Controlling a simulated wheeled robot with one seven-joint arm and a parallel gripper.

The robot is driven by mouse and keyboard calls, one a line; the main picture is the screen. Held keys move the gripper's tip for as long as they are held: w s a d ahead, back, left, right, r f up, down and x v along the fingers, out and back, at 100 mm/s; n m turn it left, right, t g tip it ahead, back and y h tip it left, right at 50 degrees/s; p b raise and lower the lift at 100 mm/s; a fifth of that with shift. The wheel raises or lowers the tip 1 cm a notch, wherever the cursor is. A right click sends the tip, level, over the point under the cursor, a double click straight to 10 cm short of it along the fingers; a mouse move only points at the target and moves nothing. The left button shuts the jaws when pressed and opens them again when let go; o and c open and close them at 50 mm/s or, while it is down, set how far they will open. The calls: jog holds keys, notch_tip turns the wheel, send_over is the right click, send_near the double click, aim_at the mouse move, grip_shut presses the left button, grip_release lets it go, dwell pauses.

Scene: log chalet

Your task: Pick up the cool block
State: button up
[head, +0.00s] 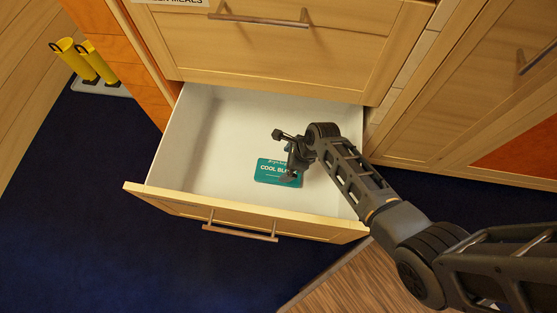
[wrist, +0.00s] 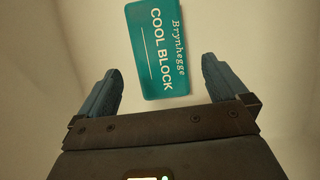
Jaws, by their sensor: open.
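The cool block (head: 272,172) is a flat teal pack with white lettering. It lies on the white floor of the open drawer (head: 225,125), and my gripper hides part of its right side in the head view. In the wrist view the cool block (wrist: 158,48) lies just ahead of the fingertips, roughly centred between them. My gripper (head: 285,150) is over the drawer. In the wrist view the two fingers of my gripper (wrist: 160,82) are spread apart with nothing between them. I cannot tell the exact height of the fingers above the block.
The drawer's wooden front (head: 165,201) with its bar handle (head: 240,232) stands pulled out. A closed drawer (head: 280,50) is above it. Yellow boots (head: 85,62) stand on a tray at the upper left. Dark blue carpet (head: 80,210) lies clear at the left.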

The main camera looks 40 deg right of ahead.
aim_at(278, 171)
jog(key=b+x, duration=0.1)
jog(key=x, duration=0.1)
jog(key=b+x, duration=0.3)
jog(key=x, duration=0.1)
jog(key=shift+s+f, duration=0.25)
jog(key=shift+f, duration=0.1)
jog(key=shift+w+a+f+b, duration=0.1)
jog(key=shift+w+f+b, duration=0.1)
jog(key=shift+f+b, duration=0.15)
jog(key=shift+r, duration=0.1)
jog(key=c, duration=1)
jog(key=shift+c, duration=0.4)
jog(key=shift+r, duration=0.15)
